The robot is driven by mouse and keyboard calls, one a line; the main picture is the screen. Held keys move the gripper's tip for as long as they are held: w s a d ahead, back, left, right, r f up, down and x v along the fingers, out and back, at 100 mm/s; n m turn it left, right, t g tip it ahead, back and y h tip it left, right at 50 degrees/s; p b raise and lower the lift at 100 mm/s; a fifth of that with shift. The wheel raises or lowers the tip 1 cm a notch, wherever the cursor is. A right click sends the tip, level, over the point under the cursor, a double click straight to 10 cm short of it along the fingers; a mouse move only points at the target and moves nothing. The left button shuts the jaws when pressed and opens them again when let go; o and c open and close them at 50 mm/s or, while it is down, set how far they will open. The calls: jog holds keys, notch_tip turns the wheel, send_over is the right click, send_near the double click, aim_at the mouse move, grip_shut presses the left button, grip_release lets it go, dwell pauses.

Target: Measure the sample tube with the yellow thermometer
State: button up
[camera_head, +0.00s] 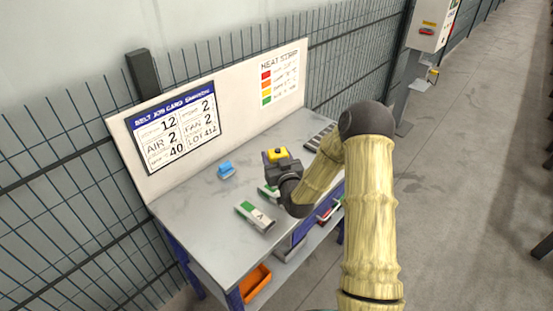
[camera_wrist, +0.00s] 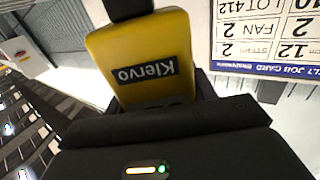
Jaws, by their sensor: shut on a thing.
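The yellow thermometer (camera_head: 276,155) is held up above the table by my gripper (camera_head: 282,168), which is shut on it. In the wrist view the thermometer's yellow body (camera_wrist: 140,50) fills the upper middle, with the word Klervo upside down on a dark label. Its measuring end cannot be made out. I cannot pick out the sample tube for certain in either view. My gripper and forearm hide part of the table behind and below them.
A blue object (camera_head: 226,169) stands on the grey table (camera_head: 190,206) left of my gripper. A green-and-white box (camera_head: 255,216) lies near the front edge. A dark slotted rack (camera_head: 321,137) is at the right. The job card board (camera_head: 176,130) stands behind. An orange bin (camera_head: 255,283) sits below.

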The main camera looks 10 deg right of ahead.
jog(key=shift+r+p, duration=0.5)
jog(key=shift+r, duration=0.85)
